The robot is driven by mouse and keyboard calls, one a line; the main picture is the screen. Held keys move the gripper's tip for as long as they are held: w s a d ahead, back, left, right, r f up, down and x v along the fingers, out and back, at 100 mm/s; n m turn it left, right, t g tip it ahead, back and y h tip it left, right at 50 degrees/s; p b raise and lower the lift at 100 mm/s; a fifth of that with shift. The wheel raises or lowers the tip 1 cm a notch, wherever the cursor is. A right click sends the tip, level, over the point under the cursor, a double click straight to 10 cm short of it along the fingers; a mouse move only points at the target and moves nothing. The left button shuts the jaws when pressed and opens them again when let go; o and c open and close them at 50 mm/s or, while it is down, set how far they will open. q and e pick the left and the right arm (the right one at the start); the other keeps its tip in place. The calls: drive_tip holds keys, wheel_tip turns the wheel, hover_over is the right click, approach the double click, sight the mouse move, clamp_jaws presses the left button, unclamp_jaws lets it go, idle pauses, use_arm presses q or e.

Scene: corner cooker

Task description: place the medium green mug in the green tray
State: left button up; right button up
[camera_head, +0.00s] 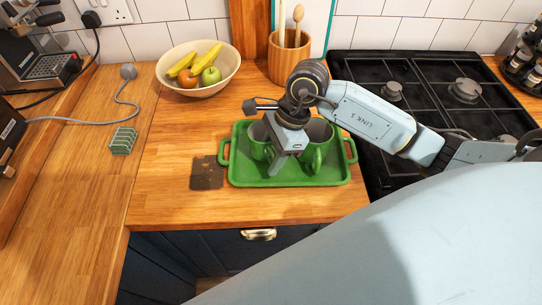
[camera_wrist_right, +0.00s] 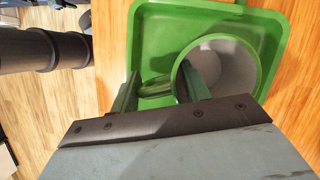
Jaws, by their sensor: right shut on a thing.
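The green tray (camera_head: 300,180) lies on the wooden counter, and its rim also shows in the wrist view (camera_wrist_right: 139,30). Two green mugs appear within its outline in the head view: a left mug (camera_head: 256,141), partly behind my gripper, and a right mug (camera_head: 320,132) with its handle toward me. My right gripper (camera_head: 277,166) points down at the left mug. In the wrist view its fingers (camera_wrist_right: 158,88) are shut around the handle side of a green mug with a grey inside (camera_wrist_right: 228,65). Whether that mug touches the tray floor is hidden. My left gripper is not in view.
A fruit bowl (camera_head: 198,68) and a utensil pot (camera_head: 290,57) stand behind the tray. The black hob (camera_head: 430,85) is to its right. A dark coaster (camera_head: 207,173) and a small green rack (camera_head: 123,141) lie to its left. The front counter is clear.

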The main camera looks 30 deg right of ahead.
drive_tip(key=shift+f, duration=0.75)
drive_tip(key=o, duration=0.9)
drive_tip(key=shift+f, duration=0.1)
drive_tip(key=shift+c, duration=0.2)
drive_tip(key=shift+o, duration=0.9)
drive_tip(key=shift+r, duration=0.25)
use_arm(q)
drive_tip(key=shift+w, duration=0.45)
use_arm(e)
drive_tip(key=v, duration=1.1)
drive_tip(key=shift+r, duration=0.35)
drive_tip(key=shift+d, duration=0.15)
